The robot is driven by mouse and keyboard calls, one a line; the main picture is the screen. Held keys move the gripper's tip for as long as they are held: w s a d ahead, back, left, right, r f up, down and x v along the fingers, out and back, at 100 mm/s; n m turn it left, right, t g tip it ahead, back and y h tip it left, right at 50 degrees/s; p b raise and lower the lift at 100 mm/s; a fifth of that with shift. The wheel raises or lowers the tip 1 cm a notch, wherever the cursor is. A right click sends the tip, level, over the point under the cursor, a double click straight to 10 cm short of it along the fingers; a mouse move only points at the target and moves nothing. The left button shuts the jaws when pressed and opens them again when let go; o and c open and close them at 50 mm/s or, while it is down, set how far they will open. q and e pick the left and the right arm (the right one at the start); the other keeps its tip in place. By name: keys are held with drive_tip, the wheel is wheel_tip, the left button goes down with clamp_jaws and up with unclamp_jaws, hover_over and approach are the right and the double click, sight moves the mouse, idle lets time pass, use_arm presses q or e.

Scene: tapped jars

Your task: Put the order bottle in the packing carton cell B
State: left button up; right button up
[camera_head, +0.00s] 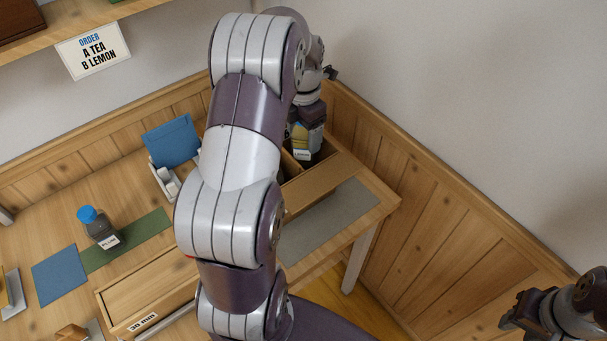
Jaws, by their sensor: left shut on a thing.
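My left gripper (306,117) is shut on a bottle with yellowish content and a small white label (302,154). It holds the bottle upright over or inside the open packing carton (322,184) at the back right of the table. My own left arm hides much of the carton, and its cell marks cannot be read. I cannot tell whether the bottle touches the carton floor. The order sign (93,50) on the wall reads A TEA, B LEMON. My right gripper (508,314) is at the lower right, away from the table, its jaws unclear.
A blue mat (60,275) lies to the left. A white tray (159,181) with a blue lid or card (172,141) stands behind.

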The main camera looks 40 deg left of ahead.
sight(304, 160)
use_arm(q)
wheel_tip(304, 160, down, 9)
drive_tip(key=shift+d+r+p, duration=0.1)
drive_tip(key=shift+r+p, duration=0.05)
drive_tip(key=shift+p, duration=0.2)
drive_tip(key=shift+f, duration=0.2)
drive_tip(key=shift+r, duration=0.1)
drive_tip(key=shift+s, duration=0.1)
drive_tip(key=o, duration=1.3)
drive_tip(key=shift+f, duration=0.2)
drive_tip(key=shift+o, duration=0.2)
